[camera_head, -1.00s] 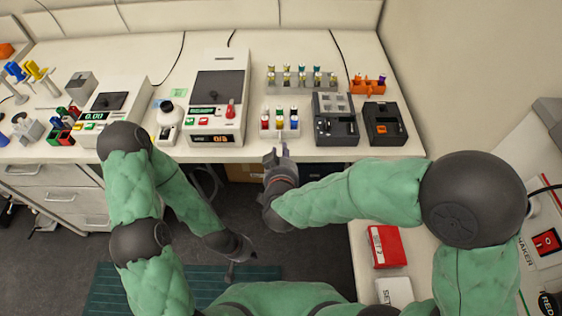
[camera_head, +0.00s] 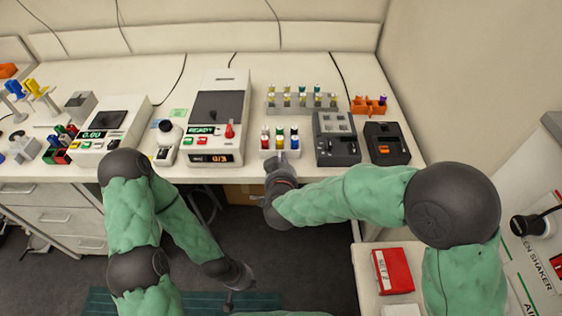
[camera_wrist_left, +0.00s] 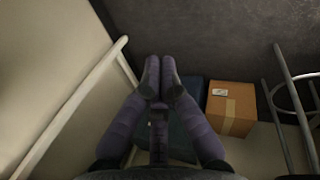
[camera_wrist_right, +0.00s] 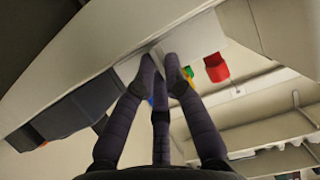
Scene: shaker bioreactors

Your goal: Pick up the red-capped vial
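The red-capped vial (camera_head: 265,132) stands upright at the left end of a small white rack (camera_head: 268,154) near the bench's front edge, beside yellow- and blue-capped vials. In the right wrist view, its red cap (camera_wrist_right: 216,68) is to the right of the fingertips, apart from them.
A grey rack of vials (camera_head: 301,104) stands behind the white rack. A device reading READY (camera_head: 214,145) is to its left and a dark device (camera_head: 336,148) to its right. An orange rack (camera_head: 368,107) is farther right. A red box (camera_head: 392,269) lies on the side table.

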